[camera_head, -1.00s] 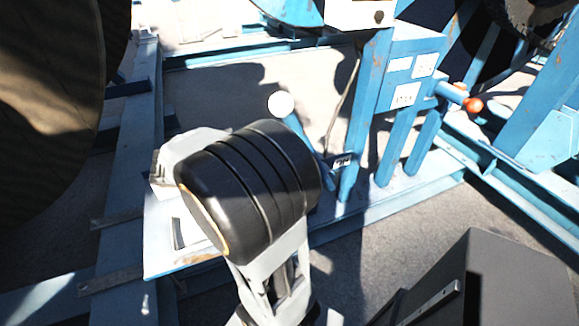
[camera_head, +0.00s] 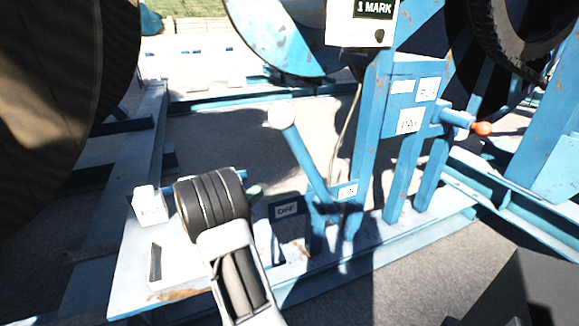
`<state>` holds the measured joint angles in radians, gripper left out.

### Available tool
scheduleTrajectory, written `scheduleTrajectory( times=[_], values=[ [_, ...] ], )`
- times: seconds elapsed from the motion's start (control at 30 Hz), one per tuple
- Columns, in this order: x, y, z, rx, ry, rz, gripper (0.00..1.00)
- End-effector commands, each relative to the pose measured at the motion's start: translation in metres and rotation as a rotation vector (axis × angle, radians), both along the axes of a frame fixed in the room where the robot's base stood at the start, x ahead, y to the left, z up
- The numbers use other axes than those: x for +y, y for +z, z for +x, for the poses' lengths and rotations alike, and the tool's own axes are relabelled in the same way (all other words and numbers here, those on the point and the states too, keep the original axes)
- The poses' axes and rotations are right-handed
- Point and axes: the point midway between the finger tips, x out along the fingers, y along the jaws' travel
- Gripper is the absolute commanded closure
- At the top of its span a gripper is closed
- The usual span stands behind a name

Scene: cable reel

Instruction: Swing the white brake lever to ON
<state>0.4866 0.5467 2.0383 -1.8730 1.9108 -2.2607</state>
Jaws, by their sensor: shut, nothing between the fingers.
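The brake lever is a blue rod (camera_head: 304,156) with a round white knob (camera_head: 281,114). It stands tilted to the left from its foot beside the blue post. A label that seems to read OFF (camera_head: 286,210) is on a dark plate left of the foot. Another small label (camera_head: 347,190), hard to read, is right of the foot. My gripper (camera_head: 253,192) is mostly hidden behind my black wrist, below and left of the knob. Only a small greenish part shows, apart from the lever. Its fingers cannot be made out clearly.
A small white labelled block (camera_head: 149,204) stands left of my wrist on the pale base plate (camera_head: 140,262). A blue post (camera_head: 370,130) and labelled box (camera_head: 408,95) stand right of the lever. An orange-red knob (camera_head: 481,128) sticks out farther right. A big dark reel (camera_head: 60,110) fills the left.

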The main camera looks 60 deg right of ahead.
Motion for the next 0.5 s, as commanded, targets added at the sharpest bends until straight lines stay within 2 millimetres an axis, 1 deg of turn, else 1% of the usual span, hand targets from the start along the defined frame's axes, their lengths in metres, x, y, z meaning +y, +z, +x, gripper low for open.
scheduleTrajectory(
  times=[0.13,0.23,0.5],
  values=[
    [-0.005,0.002,-0.003,-0.002,-0.001,0.0,1.0],
    [-0.015,0.007,-0.007,-0.003,-0.003,0.0,1.0],
    [-0.057,0.028,-0.027,-0.004,-0.005,-0.001,1.0]
  ],
)
